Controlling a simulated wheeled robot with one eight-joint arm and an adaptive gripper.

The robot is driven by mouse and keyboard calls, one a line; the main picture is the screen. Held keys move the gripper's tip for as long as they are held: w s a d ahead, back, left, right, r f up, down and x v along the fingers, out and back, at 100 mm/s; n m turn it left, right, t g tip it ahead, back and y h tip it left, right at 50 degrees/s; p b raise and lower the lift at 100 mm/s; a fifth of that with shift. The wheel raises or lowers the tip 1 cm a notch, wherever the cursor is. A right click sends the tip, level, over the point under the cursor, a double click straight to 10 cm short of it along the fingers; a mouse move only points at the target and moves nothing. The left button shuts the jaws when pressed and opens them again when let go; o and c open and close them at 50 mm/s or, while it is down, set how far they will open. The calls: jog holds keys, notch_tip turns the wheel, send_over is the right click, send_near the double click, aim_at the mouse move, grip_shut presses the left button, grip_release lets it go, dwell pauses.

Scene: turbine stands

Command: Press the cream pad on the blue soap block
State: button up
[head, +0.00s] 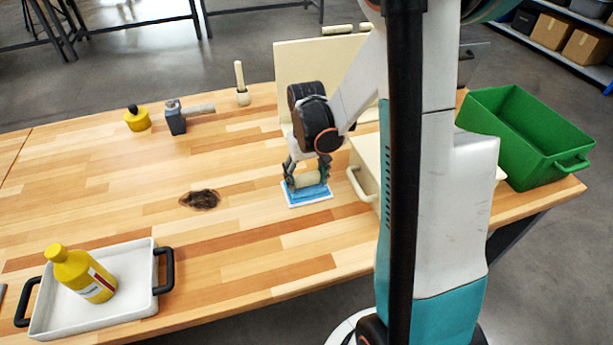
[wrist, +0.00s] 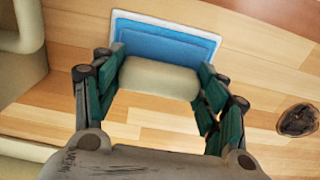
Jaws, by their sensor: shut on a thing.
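The blue soap block (head: 308,194) lies flat on the wooden table on a thin white base. In the wrist view the blue soap block (wrist: 165,42) is at the top, just beyond the fingertips. My gripper (head: 308,180) is above the block, pointing down. In the wrist view my gripper (wrist: 158,76) is shut on the cream pad (wrist: 158,78), a rounded block between the fingers. In the head view the cream pad (head: 307,179) is at or just above the blue surface. I cannot tell whether they touch.
A cream box with a handle (head: 363,185) stands close on the right, with a green crate (head: 520,135) beyond. A dark stain (head: 201,199) is left of the block. A white tray (head: 130,312) holds a yellow bottle (head: 82,274).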

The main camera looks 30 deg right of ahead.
aim_at(307, 175)
jog(key=shift+r+p, duration=2.4)
jog(key=shift+r, duration=1.1)
jog(key=shift+s+f, duration=0.1)
